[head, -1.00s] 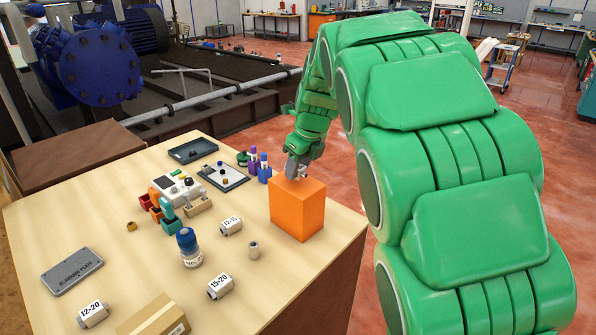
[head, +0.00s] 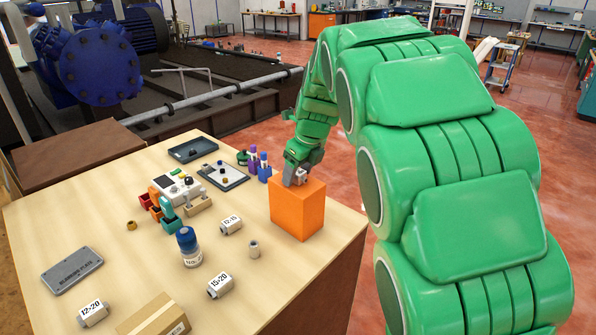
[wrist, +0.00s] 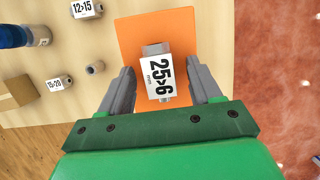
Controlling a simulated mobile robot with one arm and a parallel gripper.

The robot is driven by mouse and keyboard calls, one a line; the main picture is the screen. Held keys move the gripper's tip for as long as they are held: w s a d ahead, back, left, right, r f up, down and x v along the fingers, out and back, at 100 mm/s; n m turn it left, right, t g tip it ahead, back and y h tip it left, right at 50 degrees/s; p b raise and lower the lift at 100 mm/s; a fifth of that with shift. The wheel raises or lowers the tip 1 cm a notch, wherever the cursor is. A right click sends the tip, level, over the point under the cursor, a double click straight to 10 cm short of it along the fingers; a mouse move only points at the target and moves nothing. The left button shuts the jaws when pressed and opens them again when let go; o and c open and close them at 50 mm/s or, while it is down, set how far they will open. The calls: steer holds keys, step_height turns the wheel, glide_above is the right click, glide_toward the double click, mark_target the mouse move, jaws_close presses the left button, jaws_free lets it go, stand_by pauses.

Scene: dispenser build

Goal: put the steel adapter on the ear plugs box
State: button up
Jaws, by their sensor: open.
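A pale steel-coloured adapter marked 25>6 (wrist: 158,77) sits on top of an orange box (head: 298,213) at the table's right edge. My gripper (wrist: 164,84) is open, with one finger on each side of this adapter and a gap to both. In the head view my gripper (head: 295,178) is low over the orange box and partly hides the adapter. Other adapters lie on the table, marked 12>15 (head: 231,225), 15>20 (head: 220,286) and 12>20 (head: 93,314). A cardboard box (head: 150,318) is cut off at the bottom edge; I cannot read its label fully.
A blue-capped bottle (head: 188,247) and a small grey cylinder (head: 254,249) stand mid-table. A grey blanking plate (head: 72,270) lies at the left. The left-centre table is mostly clear.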

steer(key=v, duration=1.2)
steer(key=shift+r, duration=0.1)
